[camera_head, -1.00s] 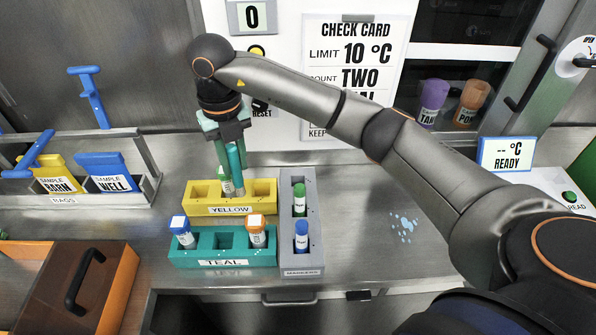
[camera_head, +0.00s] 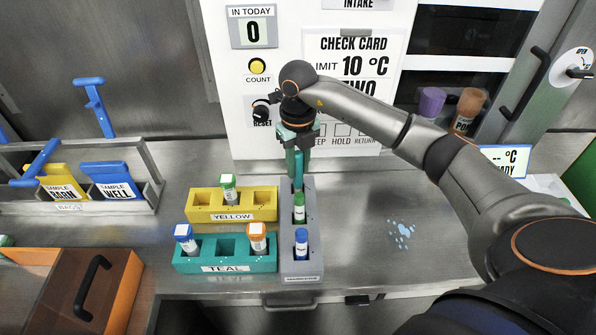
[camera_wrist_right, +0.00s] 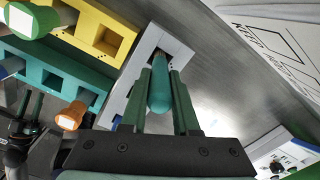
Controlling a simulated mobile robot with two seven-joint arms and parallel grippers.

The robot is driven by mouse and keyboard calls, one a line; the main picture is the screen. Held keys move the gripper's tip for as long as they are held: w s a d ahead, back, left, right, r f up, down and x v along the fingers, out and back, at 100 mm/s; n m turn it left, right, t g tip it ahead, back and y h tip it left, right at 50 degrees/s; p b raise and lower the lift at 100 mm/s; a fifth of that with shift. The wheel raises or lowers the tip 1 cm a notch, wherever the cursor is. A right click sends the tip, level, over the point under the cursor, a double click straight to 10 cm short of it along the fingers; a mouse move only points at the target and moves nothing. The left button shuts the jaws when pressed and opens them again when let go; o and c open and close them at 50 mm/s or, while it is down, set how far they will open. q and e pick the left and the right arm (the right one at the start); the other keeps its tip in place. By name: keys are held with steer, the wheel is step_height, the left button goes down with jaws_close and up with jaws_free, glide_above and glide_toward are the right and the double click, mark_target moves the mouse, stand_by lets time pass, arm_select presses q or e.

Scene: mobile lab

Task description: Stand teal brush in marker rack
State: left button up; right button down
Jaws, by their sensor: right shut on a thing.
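My right gripper (camera_head: 297,138) is shut on the teal brush (camera_head: 298,168) and holds it roughly upright over the back end of the grey marker rack (camera_head: 313,232). In the right wrist view the teal brush (camera_wrist_right: 159,92) is between the two fingers, its lower end in line with the rack's far part (camera_wrist_right: 170,45). I cannot tell if its tip is inside the back slot. A green marker (camera_head: 299,208) stands in the middle slot and a blue marker (camera_head: 301,243) in the front slot. Dark parts with two greenish fingers (camera_wrist_right: 30,104), perhaps my left gripper, show at the wrist view's left edge.
A yellow rack (camera_head: 262,205) with a green-capped tube and a teal rack (camera_head: 228,265) with blue- and orange-capped tubes stand left of the marker rack. The check card panel is close behind. Bare counter with a blue spill (camera_head: 401,234) lies to the right.

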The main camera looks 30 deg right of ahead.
steer(key=shift+f, duration=1.3)
steer(key=shift+f, duration=0.15)
steer(key=c, duration=0.7)
jaws_free()
steer(key=shift+o, duration=0.2)
step_height(320, 180, up, 12)
steer(key=shift+r, duration=0.2)
